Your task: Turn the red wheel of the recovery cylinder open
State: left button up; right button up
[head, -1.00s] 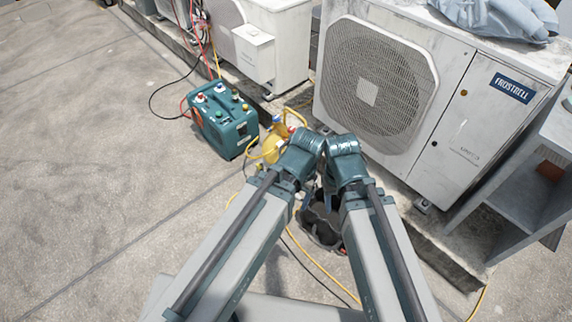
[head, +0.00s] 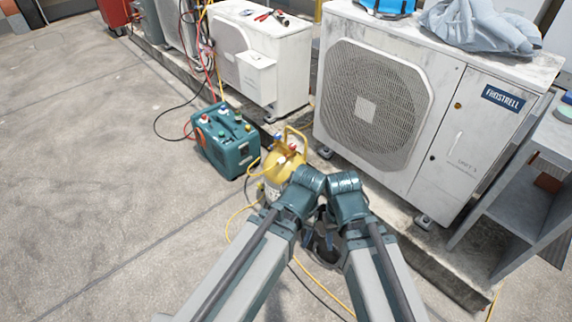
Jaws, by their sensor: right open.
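The recovery cylinder (head: 283,166) stands on the rooftop floor in the head view, yellow on top and grey lower down, with a yellow handle frame. Its red wheel (head: 292,147) shows on the top, near a blue part. My left arm hides part of the cylinder's lower right side. My right gripper (head: 328,240) is open, low between my two folded arms and mostly hidden by them. It is below the cylinder in the picture and apart from the red wheel. My left gripper cannot be made out clearly behind the arm links.
A teal machine (head: 227,140) with hoses stands left of the cylinder. A large condenser (head: 440,125) stands behind on a kerb, with a smaller white one (head: 262,60) farther left. A grey shelf stand (head: 530,185) is at right. Yellow hose lies on the floor; open concrete is at left.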

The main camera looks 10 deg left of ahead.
aim_at(292, 145)
jog(key=i+j, duration=0.15)
jog(key=i, duration=0.25)
jog(key=i+j+z, duration=0.1)
jog(key=i, duration=0.3)
jog(key=i+j, duration=0.2)
jog(key=i, duration=0.15)
